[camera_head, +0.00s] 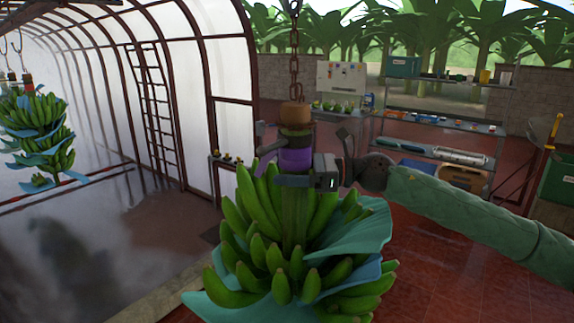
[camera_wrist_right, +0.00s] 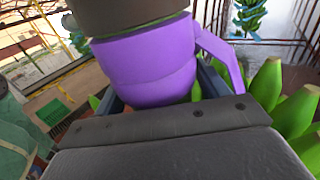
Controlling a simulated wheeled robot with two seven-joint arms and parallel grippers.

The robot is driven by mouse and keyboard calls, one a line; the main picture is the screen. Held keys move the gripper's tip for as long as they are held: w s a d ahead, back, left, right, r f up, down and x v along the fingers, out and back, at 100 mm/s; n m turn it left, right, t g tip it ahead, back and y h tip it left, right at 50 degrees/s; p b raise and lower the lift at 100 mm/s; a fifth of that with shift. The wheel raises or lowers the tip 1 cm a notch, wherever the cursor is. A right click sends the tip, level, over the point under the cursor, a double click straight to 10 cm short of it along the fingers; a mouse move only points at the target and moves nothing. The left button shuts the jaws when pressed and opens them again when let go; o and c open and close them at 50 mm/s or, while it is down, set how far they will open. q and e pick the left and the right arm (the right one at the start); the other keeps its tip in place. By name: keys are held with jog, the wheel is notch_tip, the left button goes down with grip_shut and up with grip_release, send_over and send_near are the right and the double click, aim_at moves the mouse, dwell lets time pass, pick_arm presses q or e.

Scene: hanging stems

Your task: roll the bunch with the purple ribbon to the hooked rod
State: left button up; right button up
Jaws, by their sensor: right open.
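The green banana bunch with the purple ribbon (camera_head: 296,160) hangs from a chain (camera_head: 294,62) in the middle of the head view. Blue-green sheets lie between its bananas. The purple ribbon (camera_wrist_right: 145,62) wraps the stem just below a brown block, and its tail hangs to the right in the wrist view. My right gripper (camera_head: 300,180) is at the ribbon, with its open jaws on either side of the stem. Its fingers are partly hidden by the stem and its own body. A yellow rod (camera_head: 553,135) leans at the far right; I cannot tell whether it is hooked. My left gripper is not in view.
Another bunch (camera_head: 38,130) hangs at the far left. A ladder (camera_head: 155,110) stands by the translucent wall. A shelf rack (camera_head: 440,120) with trays stands behind my right arm, and a green bin (camera_head: 560,180) is at the right. Red tiled floor is open at lower right.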

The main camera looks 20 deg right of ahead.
jog(key=shift+a, duration=0.25)
jog(key=shift+c, duration=0.2)
jog(key=c, duration=1.3)
jog(key=shift+w, duration=0.1)
